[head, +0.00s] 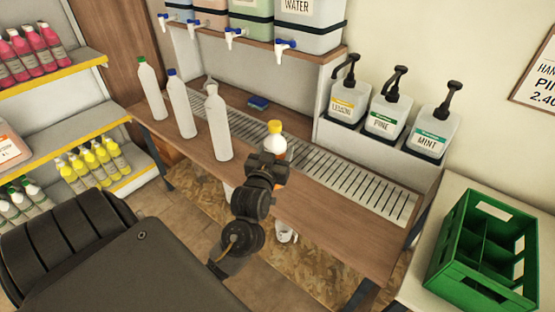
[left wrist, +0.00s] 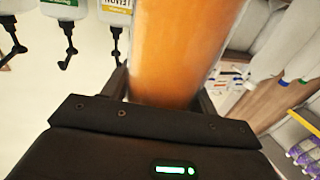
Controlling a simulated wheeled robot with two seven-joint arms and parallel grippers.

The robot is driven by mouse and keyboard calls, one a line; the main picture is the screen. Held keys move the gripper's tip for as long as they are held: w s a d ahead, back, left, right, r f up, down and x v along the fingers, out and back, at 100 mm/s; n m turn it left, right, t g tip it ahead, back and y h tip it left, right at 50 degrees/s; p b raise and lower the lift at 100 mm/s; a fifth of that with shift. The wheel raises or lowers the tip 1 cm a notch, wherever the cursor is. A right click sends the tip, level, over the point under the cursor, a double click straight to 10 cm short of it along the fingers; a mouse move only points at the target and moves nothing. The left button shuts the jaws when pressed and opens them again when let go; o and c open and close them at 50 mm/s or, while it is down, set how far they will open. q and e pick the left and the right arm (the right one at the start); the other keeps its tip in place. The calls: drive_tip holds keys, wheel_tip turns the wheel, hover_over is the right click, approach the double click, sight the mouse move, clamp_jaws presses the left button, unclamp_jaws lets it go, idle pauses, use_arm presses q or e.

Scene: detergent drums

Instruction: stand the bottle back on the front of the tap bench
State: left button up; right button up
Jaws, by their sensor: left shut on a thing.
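The bottle (head: 274,145) has a yellow cap, a pale upper part and orange liquid below. In the head view my left gripper (head: 268,165) is shut around its body, and the bottle stands about upright over the front part of the tap bench (head: 310,208). The gripper and wrist hide its base, so I cannot tell whether it touches the bench. In the left wrist view the orange body of the bottle (left wrist: 185,50) fills the space between the fingers (left wrist: 165,95). My right gripper is not in view.
Three white bottles (head: 217,125) stand in a row on the bench to the left. A slatted drain grate (head: 340,180) runs behind the held bottle. Pump dispensers (head: 385,115) stand back right, taps (head: 234,38) hang above, and a green crate (head: 480,255) sits at right.

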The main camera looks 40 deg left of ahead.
use_arm(q)
drive_tip(key=w+a+f+p, duration=0.1)
drive_tip(key=w+a+f, duration=0.6)
drive_tip(key=f, duration=0.5)
drive_tip(key=shift+d+x, duration=0.3)
drive_tip(key=shift+x, duration=1.05)
drive_tip(key=shift+w+f, duration=0.1)
drive_tip(key=shift+f, duration=0.15)
drive_tip(key=o, duration=1.3)
